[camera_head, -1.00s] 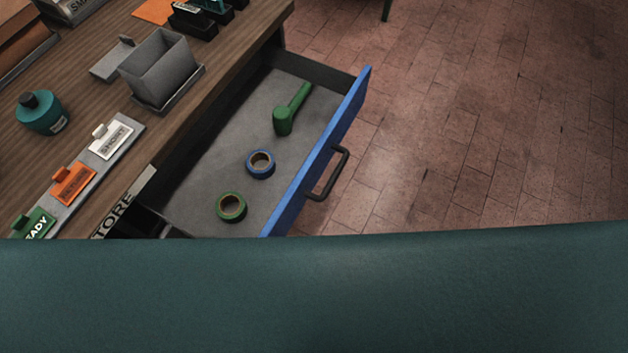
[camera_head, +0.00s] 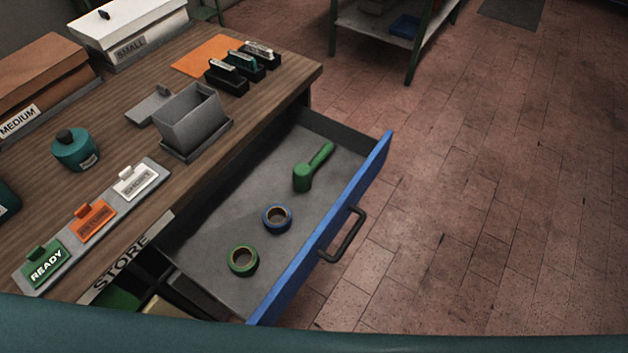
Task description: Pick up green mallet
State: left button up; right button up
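A green mallet (camera_head: 311,168) lies in the open drawer (camera_head: 222,232), toward its far end. Its thick head (camera_head: 302,178) is nearer me and its handle points up and right, toward the blue drawer front (camera_head: 330,232). Nothing covers the mallet. Neither of my grippers is in view.
A blue tape roll (camera_head: 277,218) and a green tape roll (camera_head: 243,261) lie in the drawer, nearer me than the mallet. The dark drawer handle (camera_head: 345,237) sticks out to the right. The wooden bench (camera_head: 150,200) carries a grey bin (camera_head: 190,118), boxes and label cards. The floor at right is clear.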

aim_at(315, 163)
jog(key=u, duration=1.6)
jog(key=l+u, duration=0.15)
jog(key=l, duration=0.3)
jog(key=k+l+u, duration=0.1)
jog(key=l, duration=0.3)
jog(key=k+l+u, duration=0.15)
jog(key=l, duration=0.25)
